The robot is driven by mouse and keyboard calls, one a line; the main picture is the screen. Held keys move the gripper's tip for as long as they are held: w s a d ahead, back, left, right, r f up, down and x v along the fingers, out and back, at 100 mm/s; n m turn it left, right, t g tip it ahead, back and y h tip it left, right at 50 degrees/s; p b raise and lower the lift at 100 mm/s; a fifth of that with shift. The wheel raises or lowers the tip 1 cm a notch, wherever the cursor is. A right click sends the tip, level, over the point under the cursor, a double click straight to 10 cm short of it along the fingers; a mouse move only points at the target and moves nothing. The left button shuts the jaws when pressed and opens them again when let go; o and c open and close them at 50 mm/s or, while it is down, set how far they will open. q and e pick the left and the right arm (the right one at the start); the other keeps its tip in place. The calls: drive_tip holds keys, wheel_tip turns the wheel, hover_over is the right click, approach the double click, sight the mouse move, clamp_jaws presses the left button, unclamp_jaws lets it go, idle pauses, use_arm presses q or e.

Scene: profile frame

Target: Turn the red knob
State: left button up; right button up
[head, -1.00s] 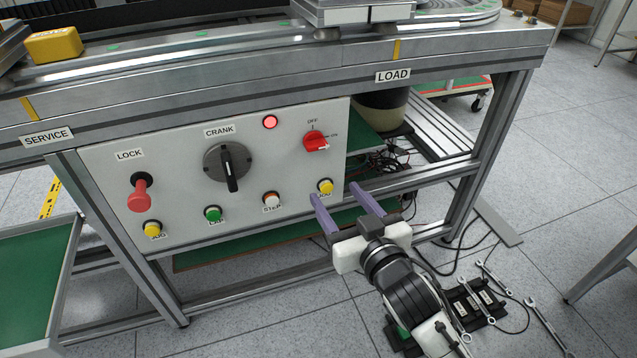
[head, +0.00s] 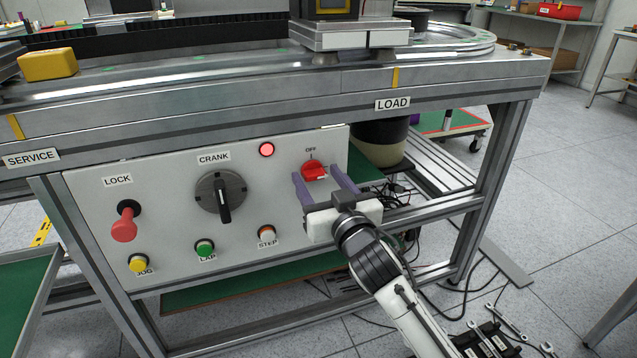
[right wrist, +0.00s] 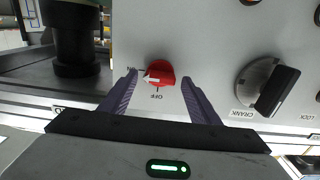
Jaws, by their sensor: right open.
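The red knob (head: 313,170) is on the upper right of the pale control panel (head: 150,215), under an OFF label. It also shows in the right wrist view (right wrist: 160,71), upside down; its white mark points roughly towards the side label, not towards OFF. My right gripper (head: 315,173) is open, its purple fingers pointing at the panel. In the right wrist view the knob appears between the tips of the right gripper (right wrist: 160,77), with a gap on each side. I cannot tell whether the fingertips reach around it in depth. My left gripper is not in view.
The black crank (head: 221,197), red lock handle (head: 125,222) and lit red lamp (head: 267,149) share the panel. Green LAP (head: 205,248), white STEP (head: 267,233) and yellow JOG (head: 138,263) buttons line its lower part. The metal bench edge (head: 260,99) overhangs above.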

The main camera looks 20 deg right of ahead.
drive_tip(key=shift+w, duration=0.15)
drive_tip(key=shift+c, duration=0.4)
drive_tip(key=c, duration=1)
